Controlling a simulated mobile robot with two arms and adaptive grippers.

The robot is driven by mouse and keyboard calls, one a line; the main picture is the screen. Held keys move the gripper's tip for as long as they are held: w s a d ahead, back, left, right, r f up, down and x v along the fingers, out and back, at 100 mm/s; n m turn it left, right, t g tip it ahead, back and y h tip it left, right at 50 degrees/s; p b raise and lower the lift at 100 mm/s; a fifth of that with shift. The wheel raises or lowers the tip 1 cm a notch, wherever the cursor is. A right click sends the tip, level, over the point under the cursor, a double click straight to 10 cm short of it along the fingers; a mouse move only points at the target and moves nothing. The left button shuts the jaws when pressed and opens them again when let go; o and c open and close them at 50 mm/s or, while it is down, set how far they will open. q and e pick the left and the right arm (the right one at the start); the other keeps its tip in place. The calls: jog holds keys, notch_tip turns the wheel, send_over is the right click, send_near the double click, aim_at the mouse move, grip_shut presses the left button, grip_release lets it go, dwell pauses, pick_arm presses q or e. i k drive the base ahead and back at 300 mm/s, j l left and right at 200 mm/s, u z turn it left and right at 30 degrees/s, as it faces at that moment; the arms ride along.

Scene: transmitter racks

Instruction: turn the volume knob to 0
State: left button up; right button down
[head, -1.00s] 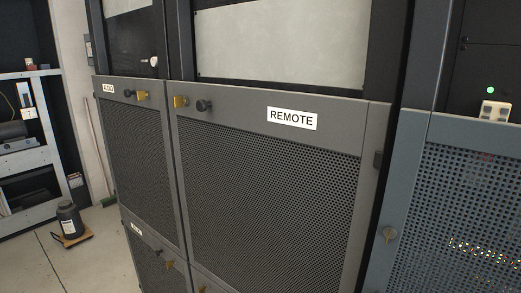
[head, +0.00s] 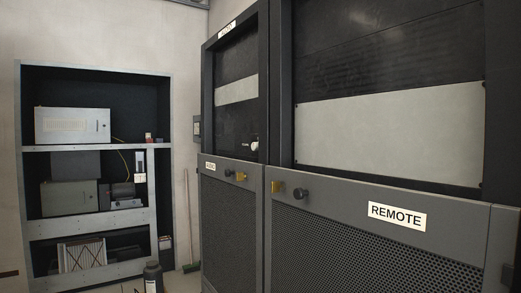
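A small white round part (head: 254,145) sits on the dark panel of the narrower rack, just above its mesh door. It may be the volume knob, but it is too small for me to read a marking or setting. Two dark round knobs sit on the grey door frames, one on the narrower rack (head: 229,173) and one on the wider rack (head: 304,189). Neither gripper shows in the head view.
The wider rack has a REMOTE label (head: 397,216) and a pale blank panel (head: 391,128). A shelf unit (head: 95,148) with grey boxes stands at the left. A dark bottle (head: 153,277) stands on the floor before it.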

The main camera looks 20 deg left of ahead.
aim_at(255, 145)
jog(key=u, duration=1.25)
jog(key=i+u, duration=0.4)
jog(key=i, duration=1.2)
jog(key=i+j, duration=0.15)
jog(key=i, duration=2)
jog(key=i+z, duration=0.1)
jog(key=z, duration=0.4)
jog(key=i+z, duration=0.15)
jog(key=z, duration=0.35)
jog(key=i+j+z, duration=0.1)
jog(key=z, duration=0.4)
jog(key=i+j+z, duration=0.1)
jog(key=z, duration=0.35)
